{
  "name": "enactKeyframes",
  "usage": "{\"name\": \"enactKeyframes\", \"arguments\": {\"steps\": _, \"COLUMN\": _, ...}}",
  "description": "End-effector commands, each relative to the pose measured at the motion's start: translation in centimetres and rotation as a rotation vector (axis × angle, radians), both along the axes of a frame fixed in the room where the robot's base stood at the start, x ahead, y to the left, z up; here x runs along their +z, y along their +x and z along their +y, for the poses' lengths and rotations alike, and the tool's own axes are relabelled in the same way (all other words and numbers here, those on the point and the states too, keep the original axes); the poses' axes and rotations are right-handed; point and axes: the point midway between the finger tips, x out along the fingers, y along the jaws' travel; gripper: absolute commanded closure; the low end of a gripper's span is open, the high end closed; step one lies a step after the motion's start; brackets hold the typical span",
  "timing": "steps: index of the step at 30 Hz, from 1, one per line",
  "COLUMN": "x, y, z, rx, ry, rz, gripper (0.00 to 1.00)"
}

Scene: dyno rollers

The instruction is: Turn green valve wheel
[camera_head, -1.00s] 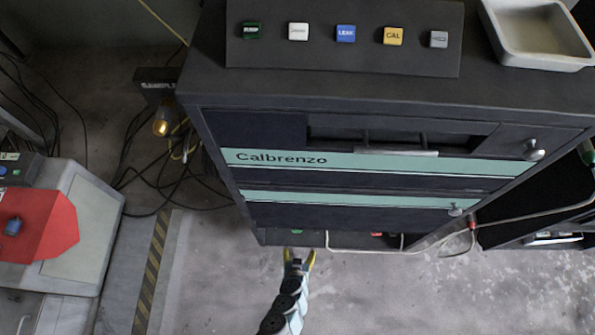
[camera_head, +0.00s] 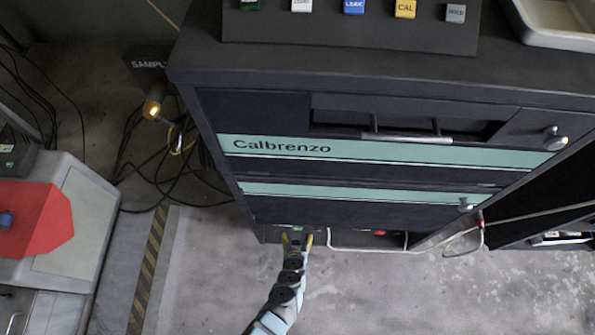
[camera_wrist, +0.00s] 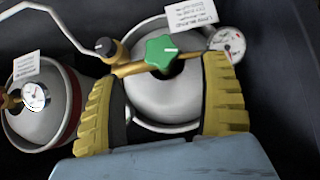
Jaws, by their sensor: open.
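The green valve wheel (camera_wrist: 161,52) is a lobed knob on a brass fitting atop a grey gas cylinder (camera_wrist: 160,98) in the wrist view. My gripper (camera_wrist: 158,85) is open, its two yellow ribbed fingers on either side of the cylinder top, with the wheel just beyond and between the fingertips. I cannot tell whether the fingers touch anything. In the head view the wheel shows as a small green spot (camera_head: 298,228) under the cabinet's lower front edge, with my gripper (camera_head: 297,238) right at it.
A pressure gauge (camera_wrist: 227,45) sits right of the wheel, and a brass regulator with a dark knob (camera_wrist: 105,47) sits left, joined to a pale hose. A second cylinder with a red band (camera_wrist: 70,130) stands at left. The Calbrenzo cabinet (camera_head: 400,215) overhangs this space. Open floor (camera_head: 400,295) lies in front.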

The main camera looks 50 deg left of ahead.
Motion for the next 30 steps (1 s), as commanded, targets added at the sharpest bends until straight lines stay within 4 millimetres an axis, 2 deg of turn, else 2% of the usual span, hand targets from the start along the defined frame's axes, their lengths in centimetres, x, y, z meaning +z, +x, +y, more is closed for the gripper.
{"name": "enactKeyframes", "arguments": {"steps": 1, "x": -0.8, "y": 0.5, "z": 0.4, "rx": 0.001, "ry": 0.002, "rz": -0.001, "gripper": 0.22}}
{"name": "enactKeyframes", "arguments": {"steps": 6, "x": -2.6, "y": 1.4, "z": 1.6, "rx": 0.001, "ry": 0.002, "rz": 0.004, "gripper": 0.22}}
{"name": "enactKeyframes", "arguments": {"steps": 15, "x": -5.0, "y": 3.1, "z": 3.4, "rx": 0.001, "ry": 0.001, "rz": 0.002, "gripper": 0.22}}
{"name": "enactKeyframes", "arguments": {"steps": 30, "x": -5.5, "y": 3.7, "z": 4.0, "rx": 0.001, "ry": 0.000, "rz": 0.001, "gripper": 0.22}}
